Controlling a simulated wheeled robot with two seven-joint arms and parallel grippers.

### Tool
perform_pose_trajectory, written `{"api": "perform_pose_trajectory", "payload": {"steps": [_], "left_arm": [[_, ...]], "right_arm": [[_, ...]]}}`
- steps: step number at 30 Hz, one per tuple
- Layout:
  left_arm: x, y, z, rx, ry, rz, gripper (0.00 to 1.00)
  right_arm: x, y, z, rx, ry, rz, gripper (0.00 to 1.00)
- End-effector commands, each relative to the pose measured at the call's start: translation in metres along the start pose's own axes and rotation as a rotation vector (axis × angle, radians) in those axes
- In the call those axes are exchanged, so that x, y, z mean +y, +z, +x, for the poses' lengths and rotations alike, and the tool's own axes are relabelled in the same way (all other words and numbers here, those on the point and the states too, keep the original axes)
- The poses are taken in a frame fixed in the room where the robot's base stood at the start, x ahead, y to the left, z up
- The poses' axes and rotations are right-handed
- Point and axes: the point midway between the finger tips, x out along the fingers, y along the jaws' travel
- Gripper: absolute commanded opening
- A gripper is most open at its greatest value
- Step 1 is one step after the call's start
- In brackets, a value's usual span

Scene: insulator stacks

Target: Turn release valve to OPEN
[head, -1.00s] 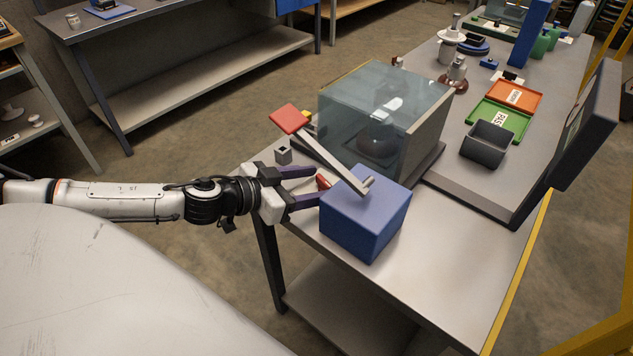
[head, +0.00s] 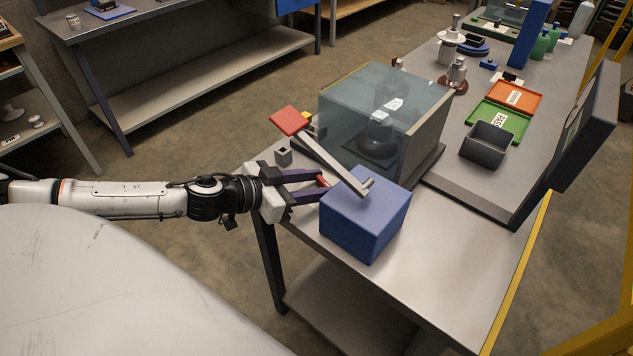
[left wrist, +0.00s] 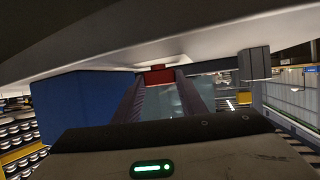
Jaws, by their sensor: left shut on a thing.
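The left wrist view shows the red handle (left wrist: 159,75) between the fingertips (left wrist: 161,83), with the blue box (left wrist: 80,108) to the left. The handle's markings and its exact angle cannot be read. My right gripper is not in view.
A clear-walled chamber (head: 380,115) stands behind the blue box, and a small grey block (head: 284,155) is near the table edge. A dark bin (head: 488,145), a green tray (head: 500,122) and an orange tray (head: 512,97) are farther right. The table's front right is clear.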

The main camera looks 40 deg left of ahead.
Motion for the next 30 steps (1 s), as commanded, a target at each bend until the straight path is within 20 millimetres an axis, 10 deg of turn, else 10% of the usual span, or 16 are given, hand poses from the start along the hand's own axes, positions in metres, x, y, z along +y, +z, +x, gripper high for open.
{"api": "perform_pose_trajectory", "payload": {"steps": [30], "left_arm": [[-0.0088, -0.0023, 0.0025, 0.003, 0.458, 0.190, 0.15]], "right_arm": [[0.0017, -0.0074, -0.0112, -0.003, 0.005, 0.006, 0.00]]}}
